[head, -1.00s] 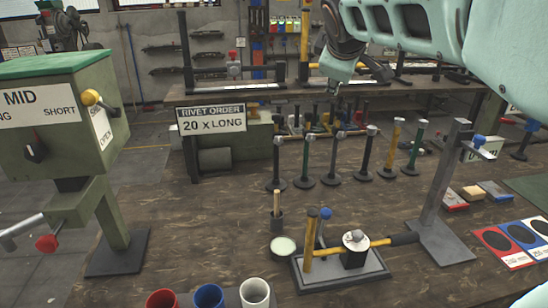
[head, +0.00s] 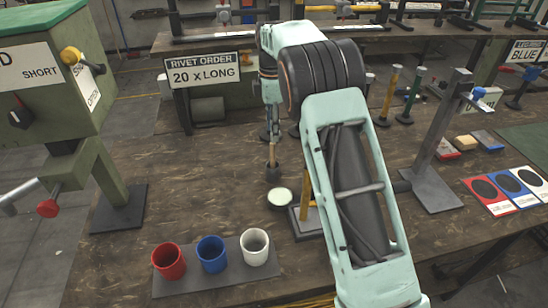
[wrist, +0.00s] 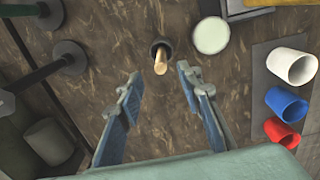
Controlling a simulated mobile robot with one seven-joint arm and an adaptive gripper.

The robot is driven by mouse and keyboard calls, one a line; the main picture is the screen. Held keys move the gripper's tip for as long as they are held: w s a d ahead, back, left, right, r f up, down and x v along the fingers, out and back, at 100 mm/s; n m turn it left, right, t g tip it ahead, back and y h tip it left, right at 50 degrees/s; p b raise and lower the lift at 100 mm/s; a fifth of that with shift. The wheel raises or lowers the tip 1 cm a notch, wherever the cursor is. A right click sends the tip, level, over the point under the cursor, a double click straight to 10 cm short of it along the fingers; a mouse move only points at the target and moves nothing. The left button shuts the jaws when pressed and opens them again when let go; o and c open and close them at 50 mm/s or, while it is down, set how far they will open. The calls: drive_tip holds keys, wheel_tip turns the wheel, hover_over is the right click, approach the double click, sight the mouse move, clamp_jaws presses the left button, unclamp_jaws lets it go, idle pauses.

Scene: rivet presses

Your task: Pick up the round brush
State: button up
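The round brush (head: 272,154) stands upright in a small dark cup (head: 273,174) on the wooden bench; only its light wooden handle shows and its lower end is hidden in the cup. In the wrist view the brush handle (wrist: 160,60) lies just beyond and between my fingertips. My gripper (wrist: 158,76) is open and empty, with its two blue-grey fingers spread to either side of the line to the brush. In the head view my gripper (head: 270,134) points down, above or close to the handle; I cannot tell the exact gap.
A round pale-topped tin (head: 280,198) stands close by the brush cup. Red (head: 168,261), blue (head: 211,254) and white (head: 255,247) cups stand on a grey mat near the front. A green press (head: 65,85) is at the left. My arm hides much of the middle.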

sight(272, 144)
drive_tip(key=shift+s+a+f, duration=0.1)
drive_tip(key=shift+f, duration=0.4)
wheel_tip(272, 144, down, 5)
drive_tip(key=shift+r, duration=0.15)
drive_tip(key=shift+f+p, duration=0.45)
drive_tip(key=shift+f, duration=2.5)
clamp_jaws()
